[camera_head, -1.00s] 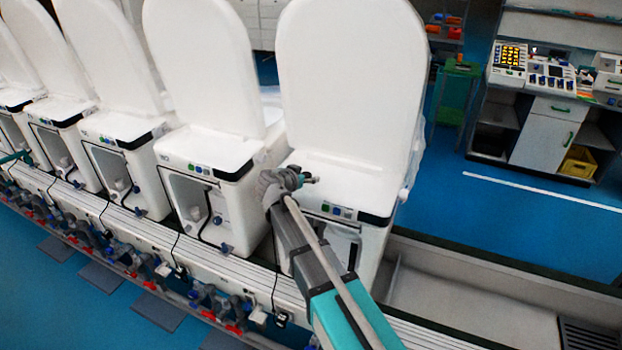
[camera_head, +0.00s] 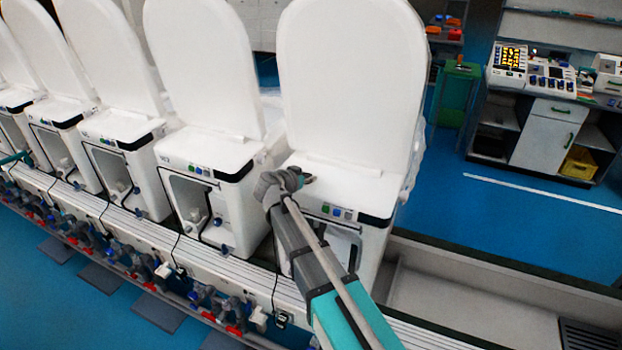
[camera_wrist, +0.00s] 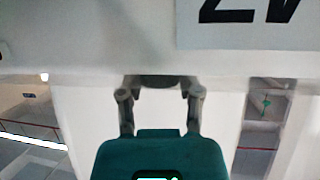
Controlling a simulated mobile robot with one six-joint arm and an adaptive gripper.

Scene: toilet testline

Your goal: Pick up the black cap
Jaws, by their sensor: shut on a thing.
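In the wrist view, the black cap (camera_wrist: 160,81) is a dark, low shape against a white surface. The two grey fingers of my gripper (camera_wrist: 160,92) stand on either side of it, with their tips at its edges. My gripper is shut on it. In the head view, my gripper (camera_head: 302,178) is small, just above the front of the nearest white toilet unit (camera_head: 345,190). The cap cannot be made out there.
More white toilet units with raised lids stand in a row to the left, such as the neighbouring one (camera_head: 205,150). A raised lid (camera_head: 350,80) stands behind my gripper. A workbench (camera_head: 545,130) stands far right across open blue floor (camera_head: 500,220).

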